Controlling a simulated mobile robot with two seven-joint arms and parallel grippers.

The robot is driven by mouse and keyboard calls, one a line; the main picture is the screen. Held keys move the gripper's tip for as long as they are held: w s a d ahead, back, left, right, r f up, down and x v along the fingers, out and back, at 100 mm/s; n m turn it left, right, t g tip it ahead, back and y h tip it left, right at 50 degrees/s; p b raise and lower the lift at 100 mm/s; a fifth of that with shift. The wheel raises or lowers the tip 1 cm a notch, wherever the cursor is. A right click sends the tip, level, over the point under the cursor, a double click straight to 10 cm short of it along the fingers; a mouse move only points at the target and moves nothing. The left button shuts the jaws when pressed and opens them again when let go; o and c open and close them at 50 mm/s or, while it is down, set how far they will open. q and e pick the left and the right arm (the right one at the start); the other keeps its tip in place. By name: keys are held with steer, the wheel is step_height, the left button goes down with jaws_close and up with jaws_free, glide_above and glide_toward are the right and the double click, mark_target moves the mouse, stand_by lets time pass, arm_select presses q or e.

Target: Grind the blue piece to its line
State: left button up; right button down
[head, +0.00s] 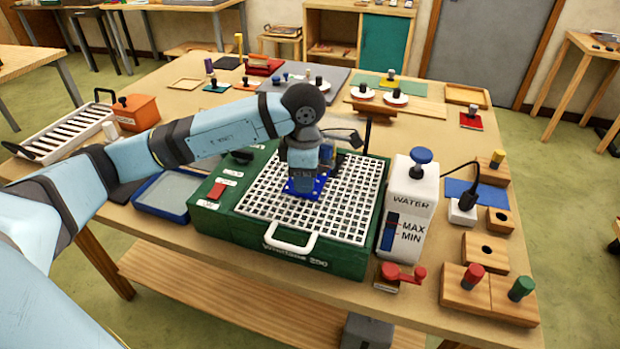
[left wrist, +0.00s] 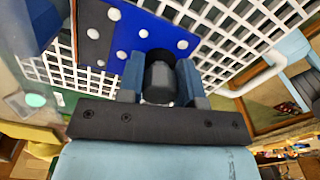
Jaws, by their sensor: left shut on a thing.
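The blue piece (head: 305,188) lies flat at the white grid (head: 340,212) of the green grinder (head: 330,258). In the left wrist view the blue piece (left wrist: 150,32) carries white dots, and a dark grey part with white dots (left wrist: 95,35) adjoins it on the left. My left gripper (head: 303,180) points down over the grid. Its fingers are shut on a black knob (left wrist: 160,80) on top of the blue piece. Whether the piece touches the grid I cannot tell. The grinding head is hidden behind my gripper. My right gripper is not in view.
A white water tank (head: 408,210) stands right of the grinder, and a red-handled tool (head: 400,275) lies before it. A blue-grey tray (head: 168,195) sits on the left. Wooden blocks with colored knobs (head: 490,293) line the right edge. Other knobbed pieces stand at the back.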

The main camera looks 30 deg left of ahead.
mark_target(326, 194)
arm_select(q)
steer(key=shift+a, duration=0.4)
steer(key=shift+d, duration=0.15)
steer(key=shift+w+d, duration=0.25)
steer(key=shift+d, duration=1)
steer(key=shift+w+d, duration=0.25)
steer(key=shift+d, duration=0.45)
steer(key=shift+w+d, duration=0.2)
steer(key=shift+d, duration=0.45)
steer(key=shift+a, duration=0.15)
steer(key=shift+s+a+b, duration=0.25)
steer(key=shift+a+b, duration=0.05)
steer(key=shift+a, duration=0.35)
steer(key=shift+s+a+b, duration=0.2)
steer(key=shift+a+b, duration=0.05)
steer(key=shift+a, duration=0.35)
